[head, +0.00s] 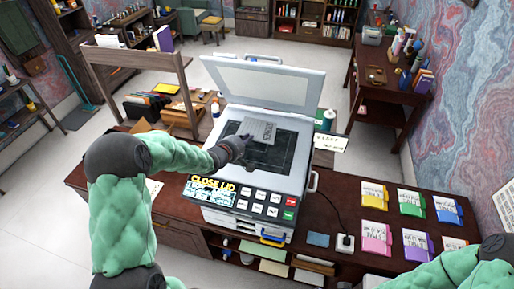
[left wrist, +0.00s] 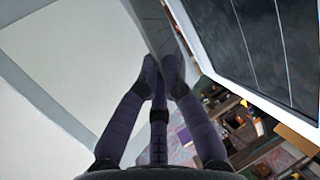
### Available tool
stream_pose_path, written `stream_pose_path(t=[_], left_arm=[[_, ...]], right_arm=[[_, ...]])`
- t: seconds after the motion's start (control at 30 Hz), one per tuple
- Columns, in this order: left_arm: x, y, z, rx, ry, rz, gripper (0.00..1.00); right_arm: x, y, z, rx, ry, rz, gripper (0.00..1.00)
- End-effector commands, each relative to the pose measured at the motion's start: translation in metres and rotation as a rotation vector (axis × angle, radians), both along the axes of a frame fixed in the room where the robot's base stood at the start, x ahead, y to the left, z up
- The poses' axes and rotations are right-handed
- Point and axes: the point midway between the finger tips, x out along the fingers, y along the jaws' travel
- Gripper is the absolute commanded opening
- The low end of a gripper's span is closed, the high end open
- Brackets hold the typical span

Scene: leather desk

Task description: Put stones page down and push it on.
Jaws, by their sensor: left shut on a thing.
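The stones page (head: 264,130) is a grey sheet with dark lettering over the copier's dark glass (head: 272,157). My left gripper (head: 240,141) is shut on its left edge. I cannot tell whether the page touches the glass. The copier (head: 247,212) has its lid (head: 265,85) raised, and its front panel reads "CLOSE LID". In the left wrist view the fingertips (left wrist: 162,75) are close together, with a thin grey sheet seen nearly edge-on beyond them. My right gripper is out of view; only part of that arm shows at the lower right.
Several coloured folders (head: 411,203) lie on the desk to the copier's right. A white bottle (head: 215,108) and a bottle at right (head: 327,120) stand beside the copier.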

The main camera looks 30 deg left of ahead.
Motion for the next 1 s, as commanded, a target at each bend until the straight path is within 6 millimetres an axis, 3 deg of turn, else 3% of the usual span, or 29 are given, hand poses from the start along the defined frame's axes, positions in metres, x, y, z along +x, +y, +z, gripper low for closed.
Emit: stream_pose_path(t=[0.1, 0.33, 0.83, 0.9, 1.0], left_arm=[[0.001, 0.001, -0.018, 0.001, -0.003, 0.001, 0.00], [0.000, 0.001, -0.040, 0.002, -0.002, 0.000, 0.00], [0.000, 0.001, -0.047, 0.002, -0.003, 0.000, 0.00], [0.000, 0.001, -0.047, 0.001, -0.002, 0.001, 0.24], [0.000, 0.001, -0.048, 0.001, -0.002, 0.001, 0.24]], right_arm=[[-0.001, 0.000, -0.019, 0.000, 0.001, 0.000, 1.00], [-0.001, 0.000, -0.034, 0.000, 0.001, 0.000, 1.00], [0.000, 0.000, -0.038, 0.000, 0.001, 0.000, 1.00], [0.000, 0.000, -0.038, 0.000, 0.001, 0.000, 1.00], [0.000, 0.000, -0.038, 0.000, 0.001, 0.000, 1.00]])
